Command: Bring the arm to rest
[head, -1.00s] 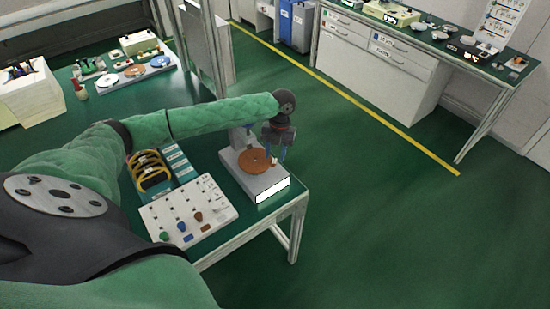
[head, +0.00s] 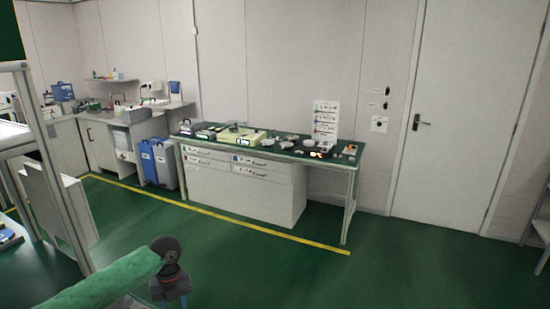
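My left arm, in a green quilted sleeve (head: 100,284), reaches in from the bottom left of the head view. It ends at a dark round wrist joint. My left gripper (head: 172,291) hangs below this joint at the bottom edge of the picture. Its fingertips are dark, small and partly cut off, so I cannot tell whether it is open or shut. Nothing held shows. My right gripper is not in view.
A workbench (head: 270,145) with drawers and small instruments stands against the back wall. A yellow line (head: 230,222) runs along the green floor before it. A white door (head: 460,120) is at the right. Blue bins (head: 158,163) stand left. The floor at centre and right is clear.

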